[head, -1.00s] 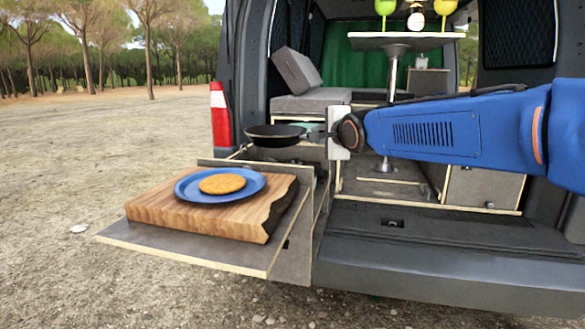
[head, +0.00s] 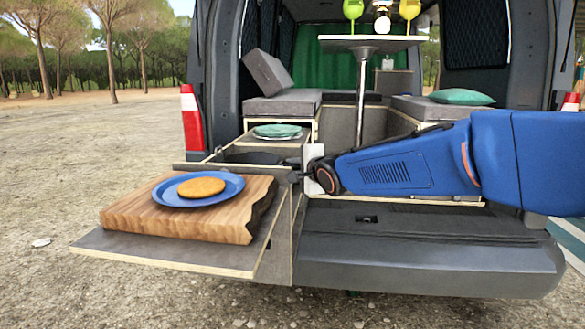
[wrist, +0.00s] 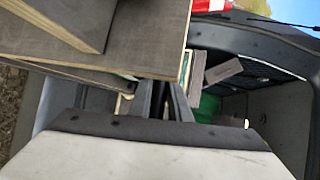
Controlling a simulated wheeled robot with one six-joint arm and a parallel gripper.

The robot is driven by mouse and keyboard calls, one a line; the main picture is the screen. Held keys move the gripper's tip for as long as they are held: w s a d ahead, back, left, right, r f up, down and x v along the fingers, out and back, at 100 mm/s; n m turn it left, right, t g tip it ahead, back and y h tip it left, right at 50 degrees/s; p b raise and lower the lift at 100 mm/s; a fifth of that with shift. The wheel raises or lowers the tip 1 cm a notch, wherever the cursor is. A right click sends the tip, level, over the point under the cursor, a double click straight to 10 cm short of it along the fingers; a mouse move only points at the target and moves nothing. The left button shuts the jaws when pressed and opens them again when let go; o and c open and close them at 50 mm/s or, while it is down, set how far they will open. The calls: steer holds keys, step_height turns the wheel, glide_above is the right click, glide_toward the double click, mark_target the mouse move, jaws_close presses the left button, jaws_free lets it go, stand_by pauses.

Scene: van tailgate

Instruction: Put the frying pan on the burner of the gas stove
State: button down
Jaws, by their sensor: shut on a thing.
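The dark frying pan (head: 256,158) is low in the pull-out kitchen unit, behind the upright panel at the back of the grey shelf. Only a thin dark part of it shows. My gripper (head: 303,174) is at its right, shut on the pan's handle, which is mostly hidden by the gripper. In the wrist view the dark fingers (wrist: 166,98) are close together, and I cannot make out the pan there. The gas stove and its burner are not clearly visible; the panel and pan hide that area, so I cannot tell whether the pan touches it.
Stacked teal plates (head: 278,131) stand behind the pan. A pedestal table (head: 372,43) stands inside the van. The bumper (head: 430,265) is clear.

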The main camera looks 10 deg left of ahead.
steer(key=c, duration=1.7)
jaws_free()
steer(key=shift+f, duration=0.1)
steer(key=shift+o, duration=0.2)
steer(key=v, duration=1.2)
